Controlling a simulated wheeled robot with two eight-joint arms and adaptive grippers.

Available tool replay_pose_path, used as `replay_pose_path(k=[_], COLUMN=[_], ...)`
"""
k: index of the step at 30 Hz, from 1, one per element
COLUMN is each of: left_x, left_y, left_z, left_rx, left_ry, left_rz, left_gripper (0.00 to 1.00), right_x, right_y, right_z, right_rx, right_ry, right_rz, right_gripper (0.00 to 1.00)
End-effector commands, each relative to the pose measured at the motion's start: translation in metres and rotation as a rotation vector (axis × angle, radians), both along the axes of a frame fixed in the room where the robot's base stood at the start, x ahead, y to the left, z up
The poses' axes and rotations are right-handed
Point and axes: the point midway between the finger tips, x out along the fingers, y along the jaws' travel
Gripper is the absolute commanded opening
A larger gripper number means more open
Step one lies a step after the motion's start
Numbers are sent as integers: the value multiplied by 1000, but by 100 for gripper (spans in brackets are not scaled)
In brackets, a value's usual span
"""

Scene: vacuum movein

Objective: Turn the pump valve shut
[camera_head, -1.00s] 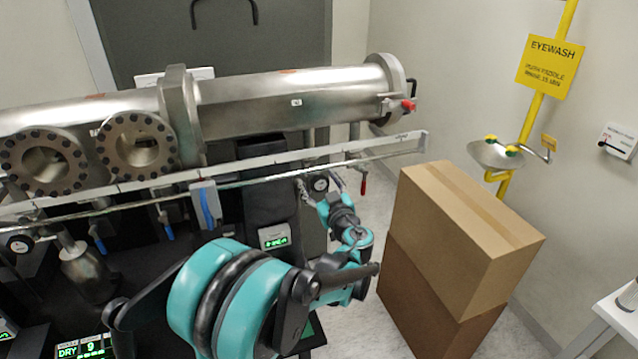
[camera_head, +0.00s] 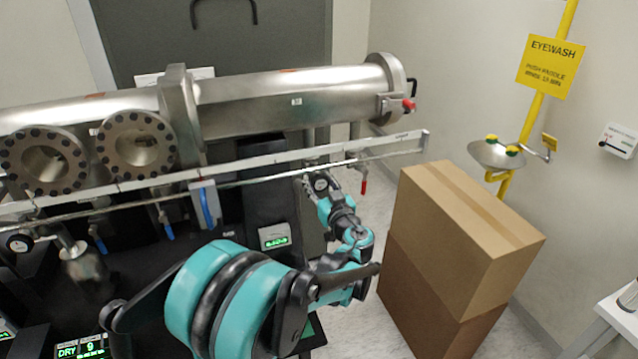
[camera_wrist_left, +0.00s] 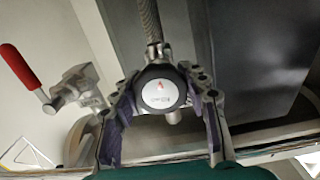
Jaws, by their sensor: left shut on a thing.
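A round dark knob with a white face and a small red mark, apparently the pump valve (camera_wrist_left: 160,94), is in the middle of the left wrist view. It sits below a braided hose. In the head view the same knob (camera_head: 321,184) is small, under the right part of the long rail. My left gripper (camera_wrist_left: 160,78) is shut on the knob, one finger on each side. In the head view my left gripper (camera_head: 322,178) is partly hidden by its own wrist. The lettering on the knob's face is too small to read. My right gripper is not in view.
A red-handled lever valve (camera_wrist_left: 22,66) is close to the left finger. A long metal rail (camera_head: 270,160) crosses above the knob, with a steel vessel (camera_head: 290,100) behind it. Stacked cardboard boxes (camera_head: 455,240) stand right of my arm. An eyewash basin (camera_head: 490,153) is farther back.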

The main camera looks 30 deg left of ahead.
Motion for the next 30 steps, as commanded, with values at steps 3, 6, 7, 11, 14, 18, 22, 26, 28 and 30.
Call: replay_pose_path(k=[3,6,7,11,14,18,22,26,28,30], left_x=[0,0,0,0,0,0,-1,-1,-1,-1], left_y=[0,0,0,0,1,1,1,1,1,1], left_z=[0,0,0,0,0,0,1,1,1,1], left_rx=[69,131,149,229,291,378,458,538,581,625], left_ry=[79,151,174,267,339,441,535,628,679,730], left_rz=[0,0,0,0,0,0,0,0,0,0], left_gripper=[15,15,15,15,15,15,15,15,15,15], right_x=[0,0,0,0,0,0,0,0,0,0], right_y=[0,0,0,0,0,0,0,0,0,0], right_z=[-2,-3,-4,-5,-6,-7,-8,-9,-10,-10], right_rx=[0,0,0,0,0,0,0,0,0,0], right_ry=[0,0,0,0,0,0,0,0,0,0], right_rz=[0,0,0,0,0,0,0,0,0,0], right_gripper=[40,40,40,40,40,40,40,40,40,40])
